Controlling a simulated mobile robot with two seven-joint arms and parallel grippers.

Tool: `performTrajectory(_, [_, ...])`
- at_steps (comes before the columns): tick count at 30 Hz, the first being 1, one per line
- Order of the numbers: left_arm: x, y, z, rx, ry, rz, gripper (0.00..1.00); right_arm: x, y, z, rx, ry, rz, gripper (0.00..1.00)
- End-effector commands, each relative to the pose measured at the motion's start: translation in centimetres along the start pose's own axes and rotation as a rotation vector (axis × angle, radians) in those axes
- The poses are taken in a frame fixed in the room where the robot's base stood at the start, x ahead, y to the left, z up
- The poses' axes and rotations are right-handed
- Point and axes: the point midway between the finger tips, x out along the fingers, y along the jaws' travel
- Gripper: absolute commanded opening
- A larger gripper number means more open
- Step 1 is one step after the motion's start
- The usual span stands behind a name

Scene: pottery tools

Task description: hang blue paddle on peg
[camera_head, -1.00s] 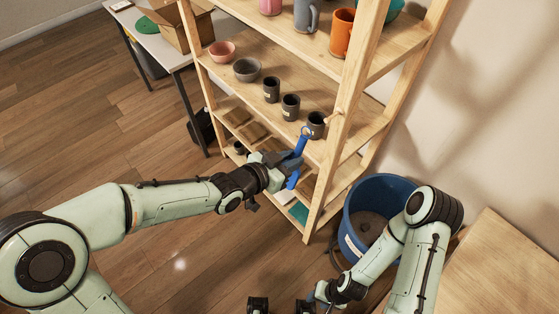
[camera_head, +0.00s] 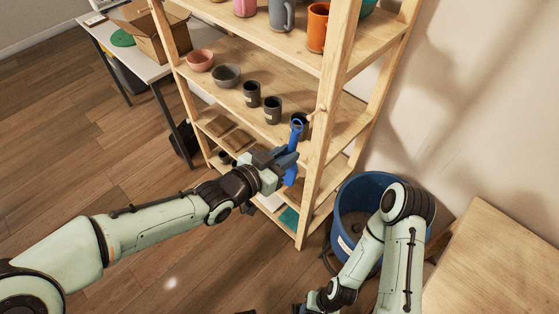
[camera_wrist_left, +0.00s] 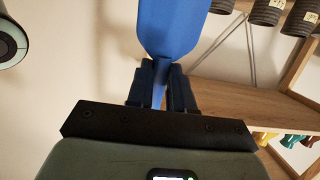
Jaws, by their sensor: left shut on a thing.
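My left gripper (camera_head: 284,161) is shut on the blue paddle (camera_head: 295,139) in front of the shelf's near right post. The paddle's looped end points up, close to the wooden peg (camera_head: 317,111) on that post. The loop appears just left of the peg and apart from it; the depth gap cannot be told. In the left wrist view the wide blue part of the paddle (camera_wrist_left: 170,28) rises from between the fingers (camera_wrist_left: 160,88); the peg is not seen there. My right gripper (camera_head: 299,308) is cut off at the bottom edge.
The wooden shelf (camera_head: 215,50) holds bowls, dark cups (camera_head: 272,110) and coloured mugs (camera_head: 317,27). One dark cup is right behind the paddle. A blue bin (camera_head: 352,205) stands right of the shelf, by my right arm. A wooden table (camera_head: 500,265) is at lower right.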

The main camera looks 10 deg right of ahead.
Motion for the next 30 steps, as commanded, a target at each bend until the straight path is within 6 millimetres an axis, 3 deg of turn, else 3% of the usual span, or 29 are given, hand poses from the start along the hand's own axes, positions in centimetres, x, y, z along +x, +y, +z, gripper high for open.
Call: performTrajectory(30, [6.0,0.1,-1.0,0.0,0.008,0.001,0.0,3.2,1.1,-0.1,0.003,-0.002,0.002,0.43])
